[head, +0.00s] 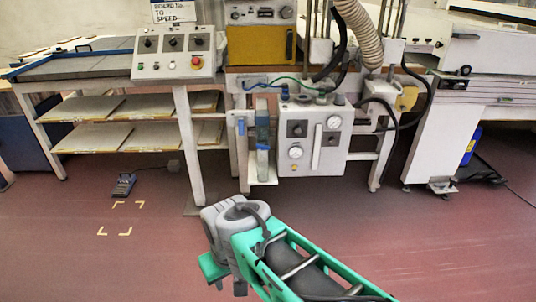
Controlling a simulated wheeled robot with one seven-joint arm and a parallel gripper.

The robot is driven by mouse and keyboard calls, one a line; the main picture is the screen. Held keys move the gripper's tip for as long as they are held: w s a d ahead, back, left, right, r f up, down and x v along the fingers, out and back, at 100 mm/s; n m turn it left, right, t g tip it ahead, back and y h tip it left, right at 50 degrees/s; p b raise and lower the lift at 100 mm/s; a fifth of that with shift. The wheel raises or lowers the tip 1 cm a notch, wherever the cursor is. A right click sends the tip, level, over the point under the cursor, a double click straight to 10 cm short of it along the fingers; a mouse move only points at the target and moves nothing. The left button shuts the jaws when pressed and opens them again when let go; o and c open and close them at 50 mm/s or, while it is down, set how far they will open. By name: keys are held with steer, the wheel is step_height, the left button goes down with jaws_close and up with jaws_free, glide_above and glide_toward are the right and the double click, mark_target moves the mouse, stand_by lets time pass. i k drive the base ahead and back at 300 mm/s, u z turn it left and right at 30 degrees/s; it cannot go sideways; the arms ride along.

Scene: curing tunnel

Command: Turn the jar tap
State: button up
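A pale box unit (310,150) with round gauges and black knobs hangs under the machine bench in the head view. Left of it is a narrow, upright, see-through vessel (263,160) with a bluish upper part, which may be the jar. A small blue piece (241,126) sits just left of the vessel. I cannot tell which part is the tap or how it is turned. My green and grey arm reaches up from the bottom edge, on the floor side of the unit and apart from it.
A control box (175,55) with a red button stands above left. Shelves (140,105) with flat boards are below it. A foot pedal (124,185) lies on the floor. Black hoses (385,105) hang right of the unit. The red floor (330,215) before it is mostly clear.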

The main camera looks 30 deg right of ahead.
mark_target(262, 146)
steer(key=u, duration=0.5)
steer(key=i, duration=0.75)
steer(key=u, duration=0.5)
steer(key=i, duration=0.9)
steer(key=z, duration=0.9)
steer(key=i, duration=0.75)
steer(key=z, duration=0.7)
